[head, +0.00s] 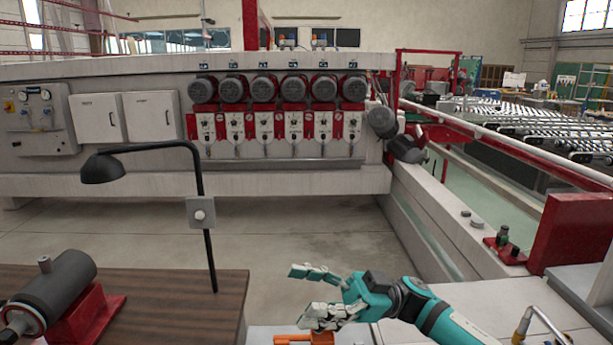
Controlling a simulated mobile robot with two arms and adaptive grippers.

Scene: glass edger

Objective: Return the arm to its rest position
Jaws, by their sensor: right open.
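My right gripper (312,291) shows in the lower middle of the head view, on a teal arm coming in from the lower right. Its fingers are open and spread apart, pointing left, with nothing between them. It is above a pale surface (460,295), just right of the brown table's edge. My left gripper is not in view.
A brown table (180,292) at lower left bears a black lamp (204,225) and a dark cylindrical motor (55,290) on a red base. An orange object (305,339) lies below my right gripper. The glass edger (275,180) stands behind, with open floor before it.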

